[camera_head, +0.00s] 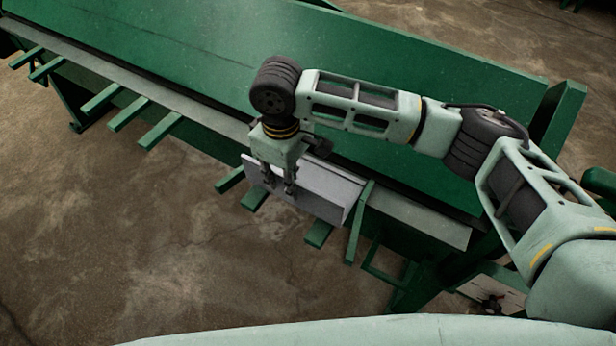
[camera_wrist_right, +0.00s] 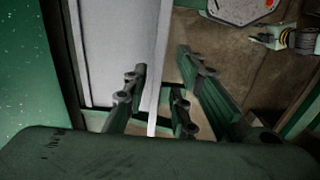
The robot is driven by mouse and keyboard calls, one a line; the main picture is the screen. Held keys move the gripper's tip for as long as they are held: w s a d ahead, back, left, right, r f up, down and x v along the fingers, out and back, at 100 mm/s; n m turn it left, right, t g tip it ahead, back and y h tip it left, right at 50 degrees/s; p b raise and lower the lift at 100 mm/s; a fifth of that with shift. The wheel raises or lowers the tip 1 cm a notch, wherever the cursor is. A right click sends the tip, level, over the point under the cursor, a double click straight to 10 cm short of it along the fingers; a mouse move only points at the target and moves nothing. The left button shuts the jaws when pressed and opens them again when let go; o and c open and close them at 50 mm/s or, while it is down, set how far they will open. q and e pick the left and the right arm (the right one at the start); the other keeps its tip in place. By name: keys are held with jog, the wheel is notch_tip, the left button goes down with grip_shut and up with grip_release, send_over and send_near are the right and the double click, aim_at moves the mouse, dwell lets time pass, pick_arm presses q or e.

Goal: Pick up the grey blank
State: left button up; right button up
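The grey blank (camera_head: 321,196) is a pale bent metal sheet lying along the front edge of the green machine. My right gripper (camera_head: 279,186) points down at the left part of the blank. In the right wrist view, the fingers of the right gripper (camera_wrist_right: 162,78) are apart. The thin upright edge of the blank (camera_wrist_right: 156,60) runs between them, with visible gaps on the side of the right finger. Whether the left finger touches the sheet I cannot tell.
The long green machine (camera_head: 440,110) slopes across the view, with a grey ledge (camera_head: 430,222) along its front. Several green support arms (camera_head: 128,113) stick out from it. A green bar (camera_head: 357,222) stands close to the blank's right end. Bare concrete floor (camera_head: 150,240) lies in front.

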aim_at(292, 203)
jog(key=shift+s+d+f, duration=0.1)
jog(key=shift+s+f, duration=0.05)
jog(key=shift+f, duration=0.3)
jog(key=f, duration=0.2)
jog(key=f+p, duration=0.1)
jog(key=f, duration=0.1)
jog(key=shift+d+f, duration=0.2)
jog(key=shift+f, duration=0.15)
grip_shut()
